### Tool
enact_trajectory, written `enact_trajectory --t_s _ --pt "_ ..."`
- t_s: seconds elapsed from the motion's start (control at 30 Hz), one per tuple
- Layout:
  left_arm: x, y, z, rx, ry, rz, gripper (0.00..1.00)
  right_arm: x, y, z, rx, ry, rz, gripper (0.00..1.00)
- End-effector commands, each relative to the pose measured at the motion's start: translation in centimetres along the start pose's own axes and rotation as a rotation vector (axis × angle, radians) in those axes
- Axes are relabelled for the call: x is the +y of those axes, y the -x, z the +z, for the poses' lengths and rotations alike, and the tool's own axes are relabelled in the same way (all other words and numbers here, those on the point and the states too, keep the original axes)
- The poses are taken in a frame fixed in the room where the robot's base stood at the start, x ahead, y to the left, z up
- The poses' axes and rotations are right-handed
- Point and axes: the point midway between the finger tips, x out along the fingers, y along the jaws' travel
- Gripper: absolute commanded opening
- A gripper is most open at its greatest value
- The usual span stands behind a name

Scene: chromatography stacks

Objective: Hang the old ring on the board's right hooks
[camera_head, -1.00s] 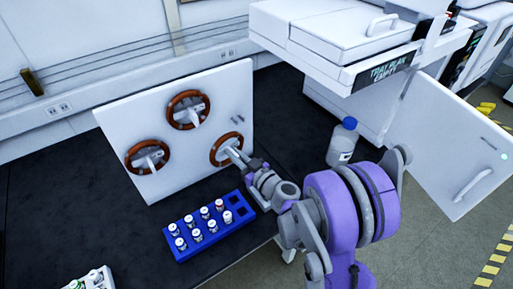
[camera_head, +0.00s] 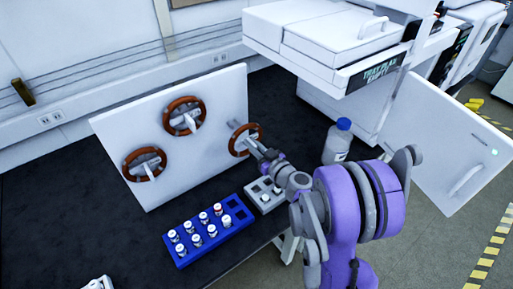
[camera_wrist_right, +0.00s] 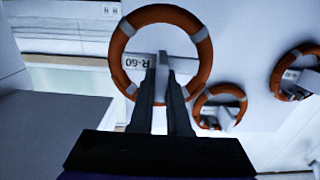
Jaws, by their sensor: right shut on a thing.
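The white board (camera_head: 215,95) stands tilted on the dark bench and bears two orange-brown rings, an upper one (camera_head: 184,116) and a lower left one (camera_head: 145,164). A third ring (camera_head: 246,140) is at the board's right side, held by my right gripper (camera_head: 258,150). In the right wrist view this ring (camera_wrist_right: 118,52) faces me with an "R-60" label, and my gripper's fingers (camera_wrist_right: 163,68) are closed on its central part. The right hooks are hidden behind this ring. I cannot tell whether the ring touches them.
A blue rack (camera_head: 192,255) with several vials and a grey rack (camera_head: 263,203) stand in front of the board. A blue-capped bottle (camera_head: 337,143) stands to the right, near a white instrument (camera_head: 340,85) with an open door (camera_head: 440,150).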

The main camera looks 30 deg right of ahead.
Motion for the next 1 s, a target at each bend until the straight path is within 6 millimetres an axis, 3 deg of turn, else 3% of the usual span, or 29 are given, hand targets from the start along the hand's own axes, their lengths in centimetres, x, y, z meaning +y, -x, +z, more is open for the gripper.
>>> enact_trajectory --t_s 0.7,1.0 --pt "0.0 0.8 -0.9 0.008 0.0 0.0 0.0 0.0 -5.8 -0.2 0.001 0.001 -0.001 0.0" --pt "0.0 1.1 -1.2 0.011 0.0 0.0 0.0 0.0 -7.3 -0.2 0.0 0.001 0.001 0.0"
